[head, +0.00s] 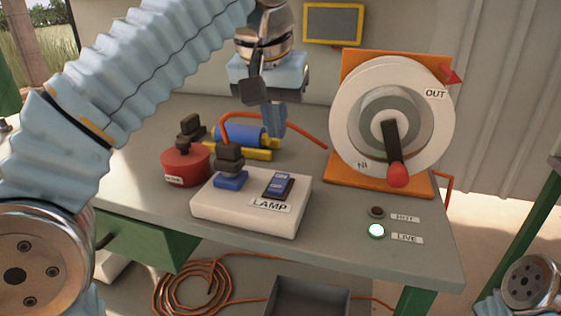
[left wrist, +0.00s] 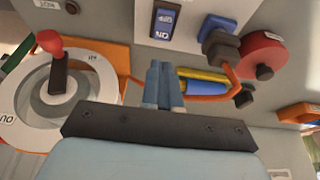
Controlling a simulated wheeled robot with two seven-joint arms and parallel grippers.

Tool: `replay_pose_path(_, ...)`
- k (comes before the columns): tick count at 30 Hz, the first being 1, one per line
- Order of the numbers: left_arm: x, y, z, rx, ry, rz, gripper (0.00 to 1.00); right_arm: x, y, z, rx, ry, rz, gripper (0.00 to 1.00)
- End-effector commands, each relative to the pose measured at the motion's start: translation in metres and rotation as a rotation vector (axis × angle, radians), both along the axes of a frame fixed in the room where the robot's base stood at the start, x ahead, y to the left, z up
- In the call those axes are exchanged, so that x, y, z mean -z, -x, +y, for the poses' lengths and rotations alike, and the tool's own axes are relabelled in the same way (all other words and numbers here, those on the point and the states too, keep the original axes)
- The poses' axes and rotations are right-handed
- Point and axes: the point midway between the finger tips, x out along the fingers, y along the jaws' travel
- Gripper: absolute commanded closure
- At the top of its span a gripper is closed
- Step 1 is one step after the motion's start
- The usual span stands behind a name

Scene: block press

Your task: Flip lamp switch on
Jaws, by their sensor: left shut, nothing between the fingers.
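The white lamp box (head: 252,205) stands on the grey bench and carries a LAMP label. Its blue rocker switch (head: 277,185), marked ON and OFF, sits on the top right of the box. The switch also shows at the top of the left wrist view (left wrist: 164,22). My left gripper (head: 273,120) hangs above and behind the box, apart from the switch. Its fingers (left wrist: 163,85) are together and empty, pointing toward the switch in the wrist view. Which way the rocker is tipped is hard to tell. My right gripper is out of view.
A dark plug in a blue socket (head: 230,180) stands on the box beside the switch. A red round container (head: 185,165) is at left. A large dial (head: 340,120) with a red-tipped handle stands at right. The LIVE light (head: 376,231) glows; the HOT light (head: 376,212) is dark.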

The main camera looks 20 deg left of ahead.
Motion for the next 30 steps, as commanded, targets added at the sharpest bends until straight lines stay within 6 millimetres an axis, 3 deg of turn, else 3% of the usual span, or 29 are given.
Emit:
replay_pose_path(3, 0.03, -0.009, 0.0, -0.002, -0.002, 0.002, 1.0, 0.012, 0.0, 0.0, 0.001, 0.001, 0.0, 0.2)
replay_pose_path(12, 0.076, -0.021, -0.001, -0.001, 0.0, 0.001, 1.0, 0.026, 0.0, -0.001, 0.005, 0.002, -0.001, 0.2)
replay_pose_path(30, 0.092, -0.026, 0.0, -0.001, -0.001, 0.003, 1.0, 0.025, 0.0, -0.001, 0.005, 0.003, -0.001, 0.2)
